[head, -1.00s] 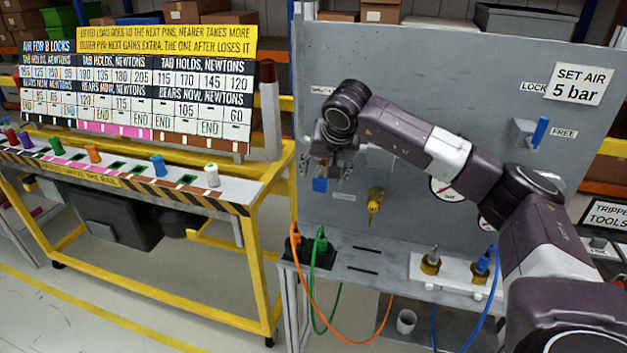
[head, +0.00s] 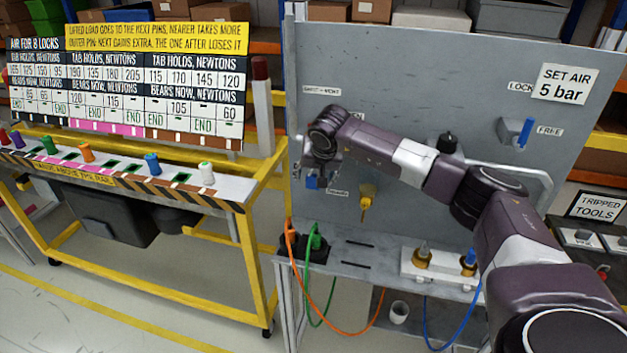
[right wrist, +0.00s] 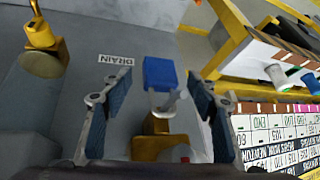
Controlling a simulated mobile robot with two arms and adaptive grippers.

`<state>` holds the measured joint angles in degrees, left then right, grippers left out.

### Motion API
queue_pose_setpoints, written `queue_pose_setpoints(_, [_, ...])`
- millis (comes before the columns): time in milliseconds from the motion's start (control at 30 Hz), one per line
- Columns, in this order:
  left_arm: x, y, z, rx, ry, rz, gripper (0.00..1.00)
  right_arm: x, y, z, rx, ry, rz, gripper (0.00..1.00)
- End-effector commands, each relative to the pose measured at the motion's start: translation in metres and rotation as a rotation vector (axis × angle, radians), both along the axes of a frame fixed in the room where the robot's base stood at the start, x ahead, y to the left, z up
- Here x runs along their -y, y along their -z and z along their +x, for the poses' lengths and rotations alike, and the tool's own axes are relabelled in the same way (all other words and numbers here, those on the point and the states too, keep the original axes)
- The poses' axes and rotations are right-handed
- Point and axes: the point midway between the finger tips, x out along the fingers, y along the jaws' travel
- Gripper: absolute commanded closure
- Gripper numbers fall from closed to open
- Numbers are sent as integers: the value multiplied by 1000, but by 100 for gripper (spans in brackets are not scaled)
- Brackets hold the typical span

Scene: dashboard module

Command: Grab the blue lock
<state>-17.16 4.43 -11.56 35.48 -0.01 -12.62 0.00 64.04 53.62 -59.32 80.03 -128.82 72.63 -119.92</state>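A blue block-shaped handle (right wrist: 160,73) sits on a brass-coloured fitting (right wrist: 152,140) by the DRAIN label in the right wrist view. It also shows at the lower left of the grey panel in the head view (head: 311,182). My right gripper (right wrist: 158,84) is open, with one finger on each side of the blue handle in the picture; I see no contact. In the head view the right gripper (head: 320,168) is partly hidden by its wrist. A blue lever (head: 525,132) stands on the panel between LOCK and FREE labels. My left gripper is not in view.
A yellow valve (head: 367,203) hangs close right of the gripper. Orange (head: 328,310) and blue (head: 440,342) hoses loop below. A yellow-framed stand (head: 262,260) with coloured spools, including a blue one (head: 152,163), is at left. My arm crosses in front of the panel.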

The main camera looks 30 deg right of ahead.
Motion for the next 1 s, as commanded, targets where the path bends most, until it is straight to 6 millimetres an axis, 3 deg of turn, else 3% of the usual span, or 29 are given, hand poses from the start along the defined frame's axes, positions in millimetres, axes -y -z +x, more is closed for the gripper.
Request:
queue_pose_setpoints(67, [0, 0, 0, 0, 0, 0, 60, 0, 0, 0, 0, 0, 0, 57])
queue_pose_setpoints(400, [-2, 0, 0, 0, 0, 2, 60, 0, 0, 0, 0, 1, 0, 94])
queue_pose_setpoints(767, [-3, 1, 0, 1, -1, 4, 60, 0, -1, 0, 1, 1, 0, 94])
queue_pose_setpoints(1000, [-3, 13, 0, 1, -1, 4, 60, -2, -15, -1, 3, -1, -1, 94])
